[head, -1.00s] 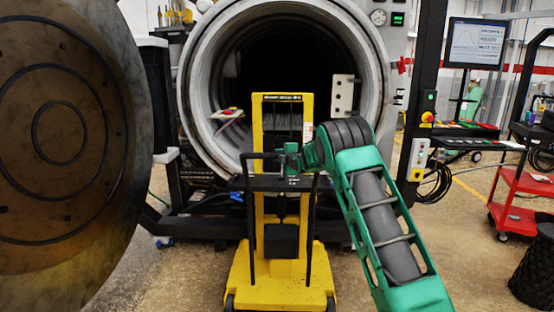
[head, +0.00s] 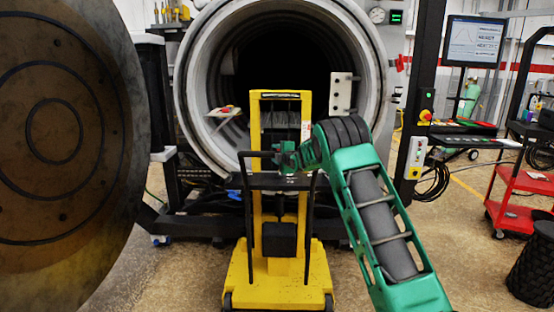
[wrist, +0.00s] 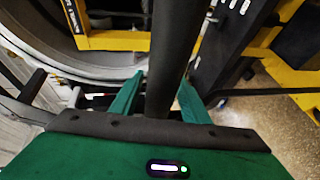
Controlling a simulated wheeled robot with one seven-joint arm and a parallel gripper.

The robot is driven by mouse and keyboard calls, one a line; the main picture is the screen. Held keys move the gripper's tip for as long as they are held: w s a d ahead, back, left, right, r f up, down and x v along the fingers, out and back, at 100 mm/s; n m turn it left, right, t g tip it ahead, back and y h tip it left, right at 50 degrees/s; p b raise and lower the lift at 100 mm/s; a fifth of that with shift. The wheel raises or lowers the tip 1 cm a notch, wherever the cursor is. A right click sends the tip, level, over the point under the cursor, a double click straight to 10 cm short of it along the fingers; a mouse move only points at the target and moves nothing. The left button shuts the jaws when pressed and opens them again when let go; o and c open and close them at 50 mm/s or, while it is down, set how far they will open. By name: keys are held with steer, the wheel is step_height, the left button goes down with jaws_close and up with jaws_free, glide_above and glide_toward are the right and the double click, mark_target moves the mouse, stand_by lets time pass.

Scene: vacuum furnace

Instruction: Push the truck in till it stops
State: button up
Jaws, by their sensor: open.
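The yellow truck (head: 278,270) stands upright on the floor straight ahead of me, in front of the open round furnace mouth (head: 205,150). Its mast overlaps the mouth in the picture, and a black push handle (head: 249,205) faces me. My gripper (head: 287,158) is at the handle's top bar, right of its middle. In the wrist view, my gripper (wrist: 158,90) has its two green fingers apart, with a black bar (wrist: 172,55) running between them. I cannot tell whether the fingers touch it. The truck's front end and any stop are hidden.
The large round furnace door (head: 60,160) stands open at the left, close to the truck. A control post (head: 418,130) with buttons and a monitor (head: 475,42) stand at the right, near a red cart (head: 520,190). A white bracket (head: 341,93) is at the mouth's right rim.

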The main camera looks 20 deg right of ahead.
steer(key=s+r, duration=0.1)
steer(key=s, duration=0.9)
steer(key=shift+d+r, duration=0.15)
steer(key=shift+r, duration=0.15)
steer(key=shift+s, duration=0.1)
steer(key=s+d+m+g+h, duration=0.1)
steer(key=s+d+m+g, duration=0.25)
steer(key=s, duration=0.65)
steer(key=s+d+m+g+h, duration=0.15)
steer(key=s+m, duration=0.35)
steer(key=s, duration=0.5)
steer(key=s+d+m+g, duration=0.3)
steer(key=s+d+m, duration=0.1)
steer(key=s, duration=0.6)
steer(key=s+a+f+m+g, duration=0.2)
steer(key=s+m, duration=0.1)
steer(key=s, duration=1)
steer(key=s+a+f+m+g+y, duration=0.1)
steer(key=s+a+f+m+g, duration=0.1)
steer(key=s, duration=1.2)
steer(key=s+a+f+m+g+y, duration=0.1)
steer(key=s+m+g, duration=0.3)
steer(key=s, duration=0.9)
steer(key=shift+s+a+f+m, duration=0.15)
steer(key=shift+a+f+m, duration=0.45)
steer(key=shift+a+m, duration=0.5)
steer(key=shift+d, duration=0.2)
